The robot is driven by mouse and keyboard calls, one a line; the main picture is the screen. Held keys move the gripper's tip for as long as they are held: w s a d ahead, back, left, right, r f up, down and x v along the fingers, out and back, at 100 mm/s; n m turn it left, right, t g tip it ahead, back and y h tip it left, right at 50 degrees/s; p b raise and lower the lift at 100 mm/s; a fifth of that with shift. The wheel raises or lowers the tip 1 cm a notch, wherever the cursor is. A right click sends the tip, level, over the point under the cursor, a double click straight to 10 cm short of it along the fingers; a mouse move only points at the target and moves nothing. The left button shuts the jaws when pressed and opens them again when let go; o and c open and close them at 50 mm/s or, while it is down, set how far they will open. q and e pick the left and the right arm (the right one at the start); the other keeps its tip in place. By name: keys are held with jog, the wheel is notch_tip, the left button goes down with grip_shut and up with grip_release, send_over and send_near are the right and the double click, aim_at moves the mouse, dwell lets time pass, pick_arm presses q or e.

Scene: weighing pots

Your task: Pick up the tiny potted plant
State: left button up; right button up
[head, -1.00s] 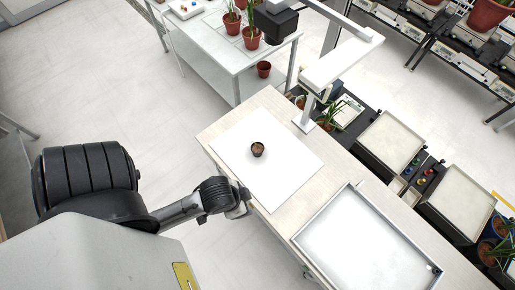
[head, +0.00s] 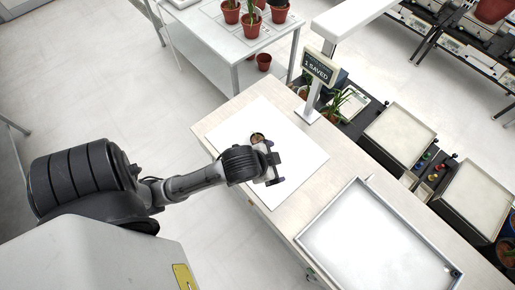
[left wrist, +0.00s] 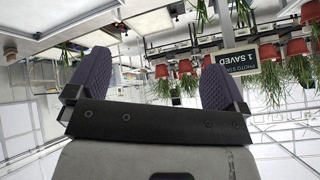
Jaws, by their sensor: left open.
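The tiny potted plant (head: 257,137) stands on a white sheet on the wooden table in the head view. It is a small dark round pot, and my left gripper partly hides it. My left gripper (head: 277,167) is over the sheet, close beside the pot on its near side in the picture; I cannot tell its height over the sheet. In the left wrist view, my left gripper (left wrist: 157,78) has its two purple-padded fingers wide apart, with nothing between them. I cannot make out the pot with certainty in that view. My right gripper is not in view.
A white sheet (head: 303,170) covers part of the table. A metal-rimmed tray (head: 375,245) lies at the near right. A white post (head: 309,108) with a display reading "1 SAVED" (head: 319,68) stands at the far edge. Potted plants (head: 250,25) stand on a white table behind.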

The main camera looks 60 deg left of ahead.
pick_arm(q)
jog(key=w+a+f+m+t+y+b, duration=0.1)
jog(key=w+a+f+b, duration=0.15)
jog(key=w+b, duration=0.25)
jog(key=w+a+f+m+t+y+b, duration=0.1)
jog(key=w+a+f+m+b, duration=0.1)
jog(key=w+a+b, duration=0.3)
jog(key=n+g+h+b, duration=0.3)
jog(key=n+g+b, duration=0.7)
jog(key=n, duration=0.3)
send_over(258, 138)
jog(key=a, duration=0.1)
notch_tip(258, 138, down, 15)
jog(key=f, duration=0.2)
jog(key=f+b, duration=0.1)
jog(key=f, duration=0.2)
jog(key=f+b, duration=0.1)
jog(key=f, duration=0.2)
jog(key=shift+w+f, duration=0.15)
jog(key=shift+w, duration=0.15)
jog(key=shift+f+b, duration=1)
jog(key=shift+f, duration=1.6)
jog(key=shift+c, duration=1.4)
jog(key=c, duration=0.8)
jog(key=shift+c, duration=0.2)
